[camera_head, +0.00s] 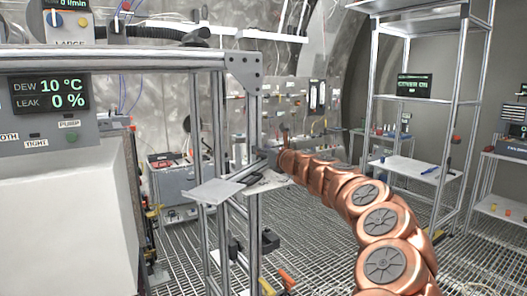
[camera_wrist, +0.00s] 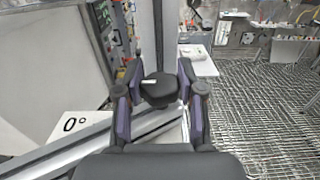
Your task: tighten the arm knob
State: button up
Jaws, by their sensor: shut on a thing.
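The arm knob (camera_wrist: 158,90) is a dark, rounded knob with a short white mark on its top. In the wrist view it sits between the two fingers of my gripper (camera_wrist: 160,97), which are shut on it from both sides. A white plate marked "0°" (camera_wrist: 75,125) lies to the left of the knob, beside a metal bar (camera_wrist: 100,140). In the head view my copper arm reaches to the metal frame, where my gripper (camera_head: 268,158) is small and dark; the knob cannot be made out there.
A metal frame post (camera_head: 253,110) stands right by my gripper. A grey plate (camera_head: 214,191) sticks out on its left. A white cabinet with a "DEW 10 °C, LEAK 0 %" display (camera_head: 49,94) is at the left. Shelves (camera_head: 415,165) stand at the right over a grating floor (camera_head: 330,230).

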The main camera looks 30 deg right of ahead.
jog(key=o, duration=1.2)
jog(key=shift+c, duration=0.2)
jog(key=shift+s, duration=0.15)
jog(key=shift+s+a, duration=0.1)
jog(key=shift+s, duration=5.8)
